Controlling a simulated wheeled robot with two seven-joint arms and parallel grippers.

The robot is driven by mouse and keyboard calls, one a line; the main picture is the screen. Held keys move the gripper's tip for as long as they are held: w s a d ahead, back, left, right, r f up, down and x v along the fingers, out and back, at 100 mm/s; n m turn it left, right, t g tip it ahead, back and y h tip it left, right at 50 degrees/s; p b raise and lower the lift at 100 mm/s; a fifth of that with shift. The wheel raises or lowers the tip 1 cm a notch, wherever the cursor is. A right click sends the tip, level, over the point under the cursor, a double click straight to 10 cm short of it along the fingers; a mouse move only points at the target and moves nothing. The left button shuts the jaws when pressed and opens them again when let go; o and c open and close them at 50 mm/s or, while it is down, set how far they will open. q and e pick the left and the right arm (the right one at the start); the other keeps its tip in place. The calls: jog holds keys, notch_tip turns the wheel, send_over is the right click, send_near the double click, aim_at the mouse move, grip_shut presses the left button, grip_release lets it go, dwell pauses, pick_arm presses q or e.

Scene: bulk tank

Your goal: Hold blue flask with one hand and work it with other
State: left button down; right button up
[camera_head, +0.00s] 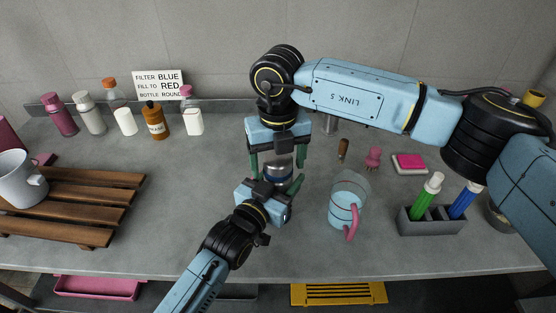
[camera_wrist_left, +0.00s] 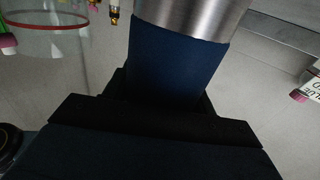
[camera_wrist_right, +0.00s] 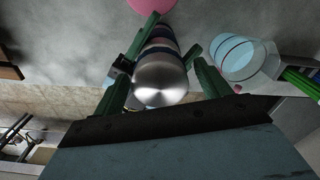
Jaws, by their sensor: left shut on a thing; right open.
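The blue flask (camera_head: 278,172) has a dark blue body and a bare steel top. It stands out near the middle of the counter, largely covered by my grippers in the head view. My left gripper (camera_head: 279,187) is shut on its body from the front. The left wrist view shows the blue body (camera_wrist_left: 175,62) close up below the steel part. My right gripper (camera_head: 278,160) is open above, pointing down, its green fingers on either side of the flask's top. In the right wrist view the rounded steel top (camera_wrist_right: 160,82) lies between the fingers, with gaps visible.
A clear jug (camera_head: 345,205) with a pink handle stands close on the right. Beyond it is a grey holder (camera_head: 432,227) with green and blue items. A slatted wooden rack (camera_head: 75,212) with a white mug (camera_head: 20,180) is left. Several bottles and a sign (camera_head: 159,84) stand behind.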

notch_tip(320, 180, up, 4)
jog(key=shift+r, duration=0.25)
jog(key=shift+c, duration=0.5)
notch_tip(320, 180, up, 3)
jog(key=m, duration=0.3)
jog(key=shift+f, duration=3.85)
jog(key=c, duration=1)
jog(key=shift+n, duration=1.5)
jog(key=o, duration=1.1)
